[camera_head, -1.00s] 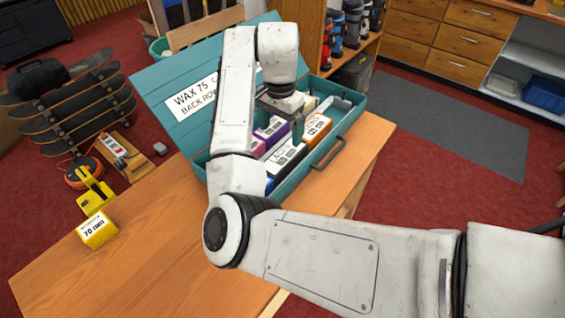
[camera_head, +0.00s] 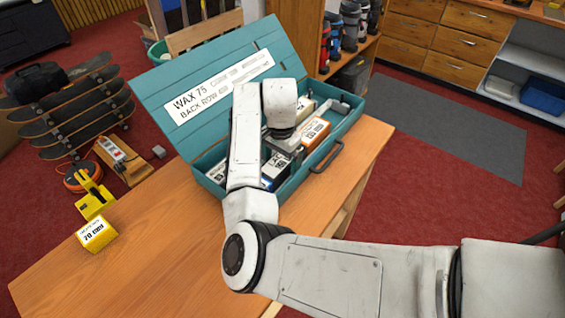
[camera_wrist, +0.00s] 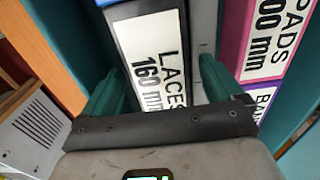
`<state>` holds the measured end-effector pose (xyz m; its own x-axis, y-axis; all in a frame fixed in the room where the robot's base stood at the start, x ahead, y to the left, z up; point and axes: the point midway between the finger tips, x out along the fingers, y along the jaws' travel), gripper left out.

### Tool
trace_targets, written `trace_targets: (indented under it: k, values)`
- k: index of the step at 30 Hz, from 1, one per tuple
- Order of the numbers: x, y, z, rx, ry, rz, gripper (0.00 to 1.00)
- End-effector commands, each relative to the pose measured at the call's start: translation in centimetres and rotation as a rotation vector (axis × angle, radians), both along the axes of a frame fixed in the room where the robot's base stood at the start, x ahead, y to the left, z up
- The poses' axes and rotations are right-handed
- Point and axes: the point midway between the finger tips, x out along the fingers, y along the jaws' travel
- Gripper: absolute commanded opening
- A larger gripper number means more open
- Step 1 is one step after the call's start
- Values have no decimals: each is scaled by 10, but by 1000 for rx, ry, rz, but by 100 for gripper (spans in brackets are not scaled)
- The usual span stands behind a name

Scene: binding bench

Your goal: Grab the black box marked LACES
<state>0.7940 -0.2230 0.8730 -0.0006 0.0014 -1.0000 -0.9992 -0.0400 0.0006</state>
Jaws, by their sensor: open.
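The black box marked LACES 160 mm (camera_wrist: 150,50) is in the wrist view, its white label facing the camera. My gripper (camera_wrist: 163,88) is open. Its two green fingers are on either side of the box, one left and one right. I cannot tell whether they touch it. In the head view my gripper (camera_head: 284,142) is over the toolbox, its fingertips hidden.
An orange-and-white box (camera_head: 315,132) stands in the toolbox. The raised lid (camera_head: 190,65) is behind. A yellow box (camera_head: 97,233) lies on the bench.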

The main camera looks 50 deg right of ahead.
Motion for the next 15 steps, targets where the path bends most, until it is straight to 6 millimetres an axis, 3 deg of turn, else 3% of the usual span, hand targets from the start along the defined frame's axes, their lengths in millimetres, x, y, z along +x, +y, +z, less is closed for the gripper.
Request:
trace_targets:
  k: [6, 15]
  values:
    - [0, 0, -1, -1, -1, 0, 94]
    - [0, 0, -1, -1, 0, 0, 65]
